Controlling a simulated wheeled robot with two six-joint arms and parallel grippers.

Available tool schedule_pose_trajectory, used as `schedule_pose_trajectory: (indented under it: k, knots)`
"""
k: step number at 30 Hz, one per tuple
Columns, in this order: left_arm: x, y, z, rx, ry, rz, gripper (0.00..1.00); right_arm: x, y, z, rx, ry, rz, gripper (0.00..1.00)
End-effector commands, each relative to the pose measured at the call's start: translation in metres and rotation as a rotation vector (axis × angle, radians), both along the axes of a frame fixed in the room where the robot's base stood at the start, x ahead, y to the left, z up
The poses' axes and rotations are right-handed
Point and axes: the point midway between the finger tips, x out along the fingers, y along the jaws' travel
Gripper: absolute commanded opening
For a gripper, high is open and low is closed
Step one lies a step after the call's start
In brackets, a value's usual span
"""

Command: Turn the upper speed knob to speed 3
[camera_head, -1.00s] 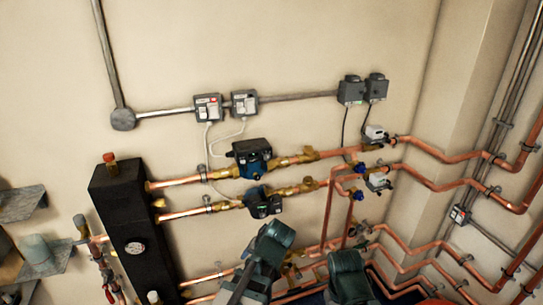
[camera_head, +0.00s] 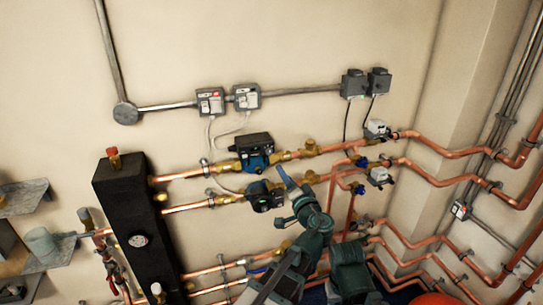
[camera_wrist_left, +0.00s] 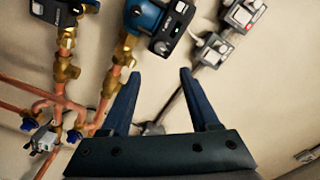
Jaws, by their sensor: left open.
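The upper pump (camera_head: 257,160), blue with a dark control head (camera_head: 250,143), sits on the upper copper pipe. It also shows in the left wrist view (camera_wrist_left: 146,16), with its dark face (camera_wrist_left: 172,28) turned partly toward the camera. My left gripper (camera_head: 281,196) is open and empty, right of the pumps and apart from the upper pump's face. My right gripper is not in view.
Copper pipes (camera_head: 185,174) with brass valves run beside the pumps. Two grey switch boxes (camera_head: 211,101) with white cables hang above. Two valve actuators (camera_head: 378,130) are at right.

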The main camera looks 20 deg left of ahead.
Motion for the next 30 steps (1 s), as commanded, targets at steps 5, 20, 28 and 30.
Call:
schedule_pose_trajectory:
  k: [5, 20, 28, 30]
  knots:
    - [0.02, 0.013, 0.0, 0.0, 0.0, 0.004, 0.62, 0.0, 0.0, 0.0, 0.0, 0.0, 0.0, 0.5]
    - [0.097, 0.065, 0.0, -0.001, 0.002, 0.003, 0.62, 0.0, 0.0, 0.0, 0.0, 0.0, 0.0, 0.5]
    - [0.112, 0.076, -0.001, -0.001, 0.002, 0.003, 0.62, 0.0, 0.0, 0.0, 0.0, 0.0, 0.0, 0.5]
    - [0.113, 0.077, 0.0, -0.001, 0.001, 0.002, 0.62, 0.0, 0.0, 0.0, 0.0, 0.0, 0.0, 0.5]
